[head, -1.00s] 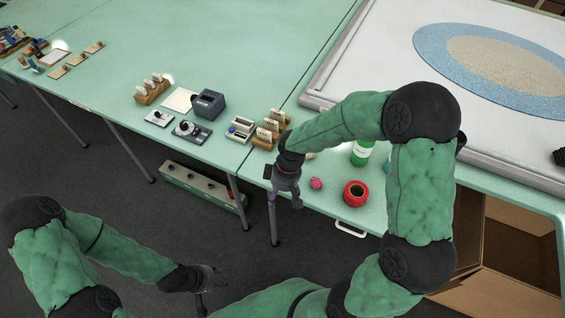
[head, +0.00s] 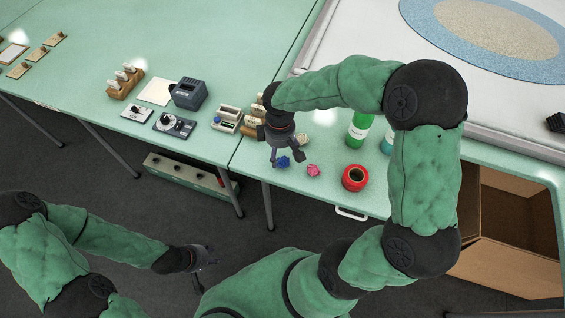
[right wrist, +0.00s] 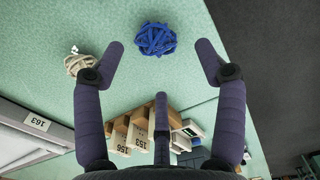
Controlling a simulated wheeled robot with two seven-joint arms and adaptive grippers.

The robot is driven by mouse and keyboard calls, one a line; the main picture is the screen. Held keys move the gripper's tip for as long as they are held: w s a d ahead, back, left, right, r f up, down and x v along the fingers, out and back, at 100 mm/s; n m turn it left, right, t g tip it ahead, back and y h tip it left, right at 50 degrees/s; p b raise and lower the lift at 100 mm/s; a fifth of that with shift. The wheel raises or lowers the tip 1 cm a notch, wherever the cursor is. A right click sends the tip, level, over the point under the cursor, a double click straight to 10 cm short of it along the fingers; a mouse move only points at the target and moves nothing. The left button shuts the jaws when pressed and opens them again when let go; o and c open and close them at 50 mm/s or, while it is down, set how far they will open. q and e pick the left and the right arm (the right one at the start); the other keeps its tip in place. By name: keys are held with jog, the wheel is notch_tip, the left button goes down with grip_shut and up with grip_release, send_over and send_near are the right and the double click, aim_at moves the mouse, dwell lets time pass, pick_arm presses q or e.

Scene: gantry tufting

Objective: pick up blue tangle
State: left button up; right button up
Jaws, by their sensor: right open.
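The blue tangle (head: 283,162) lies on the green table near its front edge, partly behind my right gripper (head: 286,156) in the head view. In the right wrist view the whole blue tangle (right wrist: 155,39) shows ahead of my right gripper (right wrist: 160,60), roughly centred between its two spread outer fingers and apart from them. The right gripper is open and empty, with a third finger below. My left gripper (head: 206,262) hangs low over the floor, away from the table; its jaws are too small to read.
A pink tangle (head: 313,170) and a red spool (head: 355,178) lie right of the blue tangle. A beige tangle (right wrist: 79,64) lies nearby. Wooden blocks with numbered tags (right wrist: 138,130), a green bottle (head: 359,130) and a raised white frame (head: 315,50) stand around. An open cardboard box (head: 505,235) is below.

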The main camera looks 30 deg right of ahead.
aim_at(281, 159)
notch_tip(281, 159, down, 4)
jog(key=shift+s+d+f+b, duration=0.1)
jog(key=shift+s+f+b, duration=0.05)
jog(key=shift+b, duration=0.95)
jog(key=shift+f, duration=0.35)
jog(key=shift+c, duration=0.3)
jog(key=c, duration=0.8)
